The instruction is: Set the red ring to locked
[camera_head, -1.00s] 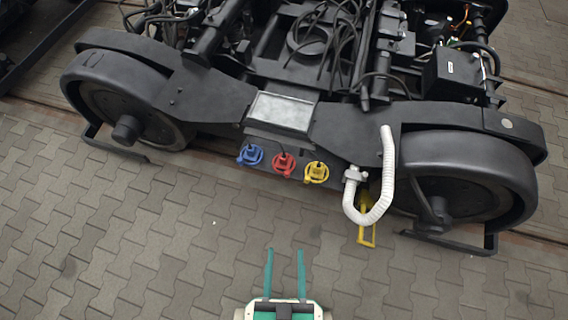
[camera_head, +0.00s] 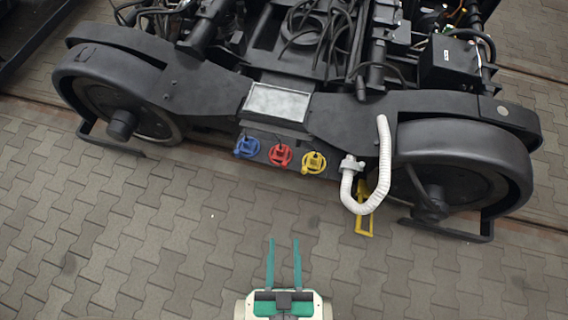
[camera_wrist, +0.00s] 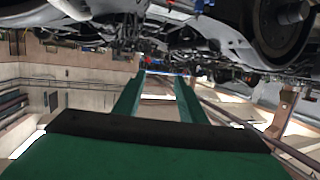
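The red ring (camera_head: 280,155) is on the lower side of the black bogie frame, between a blue ring (camera_head: 247,147) and a yellow ring (camera_head: 313,162). A dark handle or lever seems to cross it; its exact setting is too small to read. My gripper (camera_head: 284,242) has two green fingers, apart and empty. It is over the paving, below the rings in the head view and not touching the bogie. In the wrist view, my gripper (camera_wrist: 160,74) points forward with its fingers spread and nothing between them. I cannot make out the red ring clearly there.
A white corrugated hose (camera_head: 384,170) loops down right of the rings. A yellow bracket (camera_head: 364,215) hangs beside it. Black wheels with guards (camera_head: 455,180) stand at both sides. The paving (camera_head: 150,240) before the bogie is clear.

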